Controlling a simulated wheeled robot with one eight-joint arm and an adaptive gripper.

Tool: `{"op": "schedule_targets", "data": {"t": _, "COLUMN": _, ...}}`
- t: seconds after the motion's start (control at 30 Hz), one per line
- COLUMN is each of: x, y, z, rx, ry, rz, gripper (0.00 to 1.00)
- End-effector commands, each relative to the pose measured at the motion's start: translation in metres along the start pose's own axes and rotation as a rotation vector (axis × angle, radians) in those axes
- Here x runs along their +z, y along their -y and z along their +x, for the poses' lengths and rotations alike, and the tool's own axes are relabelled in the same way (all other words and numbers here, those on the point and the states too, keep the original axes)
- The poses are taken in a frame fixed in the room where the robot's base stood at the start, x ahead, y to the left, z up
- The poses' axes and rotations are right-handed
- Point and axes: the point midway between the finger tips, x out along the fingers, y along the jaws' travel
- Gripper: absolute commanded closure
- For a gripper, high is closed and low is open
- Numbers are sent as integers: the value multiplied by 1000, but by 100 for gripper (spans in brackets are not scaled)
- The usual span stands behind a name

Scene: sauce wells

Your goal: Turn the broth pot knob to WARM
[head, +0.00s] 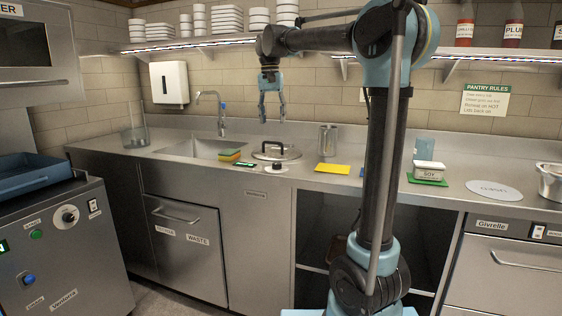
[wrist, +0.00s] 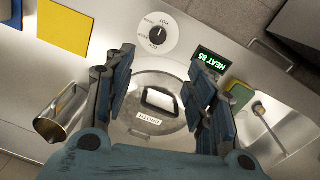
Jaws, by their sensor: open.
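The pot knob (wrist: 157,40) is a small black knob on a round white dial with printed words around it. I cannot tell for certain which word it points at. In the head view the knob (head: 277,167) sits at the counter's front, before the round steel lid (head: 289,153) with a black handle. A dark display (wrist: 212,60) beside the dial shows green text, upside down, like HEAT 85. My gripper (wrist: 164,62) is open and empty, pointing down. In the head view my gripper (head: 272,119) hangs above the lid, apart from it and the knob.
A green and yellow sponge (head: 230,155) and the sink (head: 200,149) lie left of the lid. A steel cylinder (head: 328,140) and a yellow card (head: 333,168) are to the right. A shelf (head: 220,43) with stacked dishes runs along the wall above.

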Motion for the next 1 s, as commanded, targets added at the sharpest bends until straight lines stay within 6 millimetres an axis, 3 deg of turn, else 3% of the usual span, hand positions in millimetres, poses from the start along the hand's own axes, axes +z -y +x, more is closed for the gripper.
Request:
{"op": "schedule_targets", "data": {"t": 0.27, "x": -5, "y": -7, "z": 25, "rx": 1, "ry": 1, "rz": 13, "gripper": 49}}
{"op": "schedule_targets", "data": {"t": 1.0, "x": -6, "y": -10, "z": 151, "rx": 1, "ry": 1, "rz": 17, "gripper": 49}}
